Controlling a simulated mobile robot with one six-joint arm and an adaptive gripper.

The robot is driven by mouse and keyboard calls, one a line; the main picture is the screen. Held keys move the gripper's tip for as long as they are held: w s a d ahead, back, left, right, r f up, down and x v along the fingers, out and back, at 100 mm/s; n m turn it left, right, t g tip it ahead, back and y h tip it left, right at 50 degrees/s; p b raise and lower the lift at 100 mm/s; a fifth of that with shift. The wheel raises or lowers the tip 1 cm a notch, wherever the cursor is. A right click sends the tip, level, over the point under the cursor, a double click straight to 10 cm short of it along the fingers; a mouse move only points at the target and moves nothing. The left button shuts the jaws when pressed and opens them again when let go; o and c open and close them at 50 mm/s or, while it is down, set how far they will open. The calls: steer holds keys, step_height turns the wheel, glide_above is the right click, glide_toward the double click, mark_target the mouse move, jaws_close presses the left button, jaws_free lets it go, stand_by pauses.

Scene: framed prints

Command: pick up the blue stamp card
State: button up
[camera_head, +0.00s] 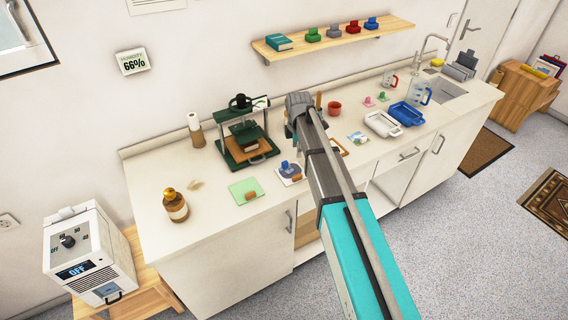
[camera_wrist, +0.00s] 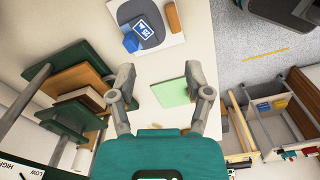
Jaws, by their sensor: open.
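In the head view my gripper (camera_head: 300,105) is beside the green press, partly hidden by my arm.
A green press (camera_head: 245,140) stands left of my gripper. A green sheet (camera_wrist: 172,92) lies between my fingers' line of sight, below. A brown block (camera_wrist: 173,17) lies on the white sheet. An amber bottle (camera_head: 175,205) and white and blue trays (camera_head: 406,114) stand farther off.

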mark_target(285, 162)
steer(key=w+a+r+n+p, duration=0.1)
steer(key=w+a+n, duration=0.2)
steer(key=a+n, duration=0.1)
steer(key=shift+w+a+r, duration=0.3)
steer(key=shift+a+r, duration=0.05)
steer(key=shift+a, duration=0.15)
step_height(285, 162, down, 9)
steer(key=b, duration=0.8)
steer(key=shift+r, duration=0.2)
steer(key=shift+f+b, duration=0.15)
steer(key=shift+b, duration=0.2)
steer(key=shift+d+f+b, duration=0.15)
steer(key=shift+f+b, duration=1.1)
steer(key=shift+d+f+b, duration=0.15)
steer(key=shift+f+b, duration=1.05)
steer(key=shift+b, duration=0.05)
jaws_close()
